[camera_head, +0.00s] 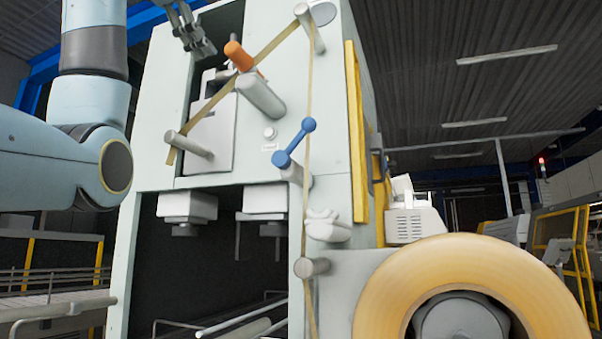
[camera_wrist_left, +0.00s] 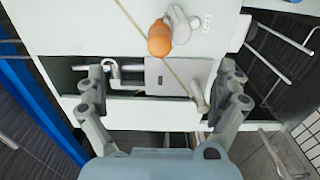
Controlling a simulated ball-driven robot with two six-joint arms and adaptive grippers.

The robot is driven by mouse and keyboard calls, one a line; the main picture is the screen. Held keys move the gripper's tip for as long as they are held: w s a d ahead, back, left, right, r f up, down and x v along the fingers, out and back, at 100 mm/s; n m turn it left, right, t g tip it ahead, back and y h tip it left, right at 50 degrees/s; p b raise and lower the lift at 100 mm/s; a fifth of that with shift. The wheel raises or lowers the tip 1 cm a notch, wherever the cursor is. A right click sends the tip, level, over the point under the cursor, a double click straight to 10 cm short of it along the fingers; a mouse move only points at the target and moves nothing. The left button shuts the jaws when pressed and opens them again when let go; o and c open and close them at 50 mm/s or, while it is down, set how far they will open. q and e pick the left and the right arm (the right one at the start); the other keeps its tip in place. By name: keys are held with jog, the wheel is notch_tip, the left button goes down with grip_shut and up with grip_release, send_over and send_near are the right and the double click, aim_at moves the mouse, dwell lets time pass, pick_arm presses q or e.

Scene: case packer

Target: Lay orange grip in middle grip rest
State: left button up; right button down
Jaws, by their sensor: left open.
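The orange grip (camera_head: 238,55) is a short rounded cylinder at the upper front of the pale machine, beside the tan tape and just above a grey roller. In the left wrist view the orange grip (camera_wrist_left: 160,38) shows at the top, beyond the fingertips. My left gripper (camera_head: 197,45) is at the top of the head view, left of the orange grip and apart from it. Its fingers (camera_wrist_left: 165,88) are spread wide with nothing held between them. A white notched piece (camera_head: 328,228) low on the front could be a grip rest; I cannot tell which is the middle one. My right gripper is not in view.
Grey rollers (camera_head: 262,97) stick out from the machine front (camera_head: 165,90), with tan tape (camera_head: 308,95) strung across them. A blue-ended arm (camera_head: 295,143) sits at centre. A large yellow tape roll (camera_head: 385,300) stands at lower right. A dark opening lies below.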

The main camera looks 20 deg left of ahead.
aim_at(230, 47)
pick_arm(q)
jog(key=shift+w+d+p, duration=0.15)
jog(key=shift+w+p, duration=0.35)
jog(key=shift+w, duration=0.6)
jog(key=shift+w+r, duration=0.1)
jog(key=shift+w, duration=0.15)
jog(key=shift+w+p, duration=0.5)
jog(key=shift+w, duration=0.25)
jog(key=shift+w+d+p, duration=0.15)
jog(key=shift+w+p, duration=0.35)
jog(key=shift+w, duration=0.45)
jog(key=shift+w+p, duration=0.65)
jog(key=shift+w, duration=0.7)
jog(key=shift+w+d+p, duration=0.15)
jog(key=shift+w+p, duration=0.2)
jog(key=shift+w, duration=0.4)
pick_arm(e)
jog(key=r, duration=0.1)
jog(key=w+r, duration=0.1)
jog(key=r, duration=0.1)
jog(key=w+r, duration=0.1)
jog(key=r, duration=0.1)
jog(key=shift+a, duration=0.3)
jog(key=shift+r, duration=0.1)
pick_arm(q)
jog(key=shift+c, duration=0.3)
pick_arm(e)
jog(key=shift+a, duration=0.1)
